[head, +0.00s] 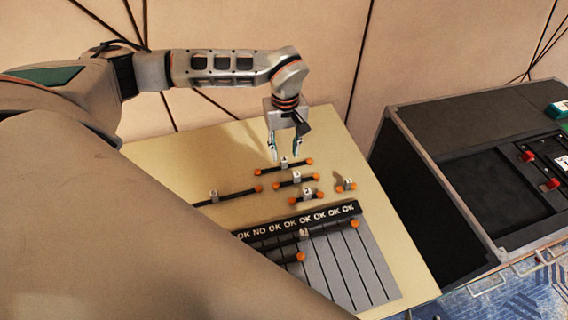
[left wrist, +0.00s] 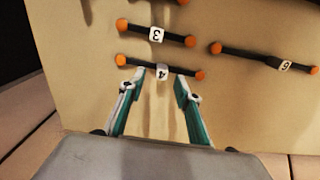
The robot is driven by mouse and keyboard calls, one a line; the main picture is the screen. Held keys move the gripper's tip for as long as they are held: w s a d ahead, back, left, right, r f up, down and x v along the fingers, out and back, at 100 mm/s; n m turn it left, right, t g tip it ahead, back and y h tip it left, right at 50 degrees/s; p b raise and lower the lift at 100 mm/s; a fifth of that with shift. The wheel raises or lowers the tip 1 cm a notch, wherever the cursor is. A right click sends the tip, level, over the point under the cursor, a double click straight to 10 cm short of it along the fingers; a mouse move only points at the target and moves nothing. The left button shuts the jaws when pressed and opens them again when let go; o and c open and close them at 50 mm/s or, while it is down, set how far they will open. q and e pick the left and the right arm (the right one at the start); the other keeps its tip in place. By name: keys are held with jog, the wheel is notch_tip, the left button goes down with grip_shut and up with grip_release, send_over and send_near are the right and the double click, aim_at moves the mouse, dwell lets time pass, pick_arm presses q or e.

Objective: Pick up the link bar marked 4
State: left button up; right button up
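The link bar marked 4 (left wrist: 160,72) is a dark bar with orange ends and a white numbered tag. It lies on the pale board, and in the head view it is the bar (head: 270,169) farthest back. My left gripper (head: 286,154) points down just at this bar. In the left wrist view its teal fingers (left wrist: 159,82) are open and empty, with the tag between the fingertips. I cannot tell how far above the bar they are. My right gripper is not in view.
The bar marked 3 (left wrist: 157,34) lies close beside it, and the bar marked 6 (left wrist: 265,57) lies off to one side. A grey slotted panel (head: 340,265) with an OK/NO strip (head: 300,221) lies in front. A dark console (head: 450,150) stands at the right.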

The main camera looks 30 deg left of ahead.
aim_at(284, 159)
pick_arm(q)
jog(key=shift+s+a+f, duration=0.1)
jog(key=shift+f, duration=1.65)
grip_shut()
jog(key=shift+r, duration=0.1)
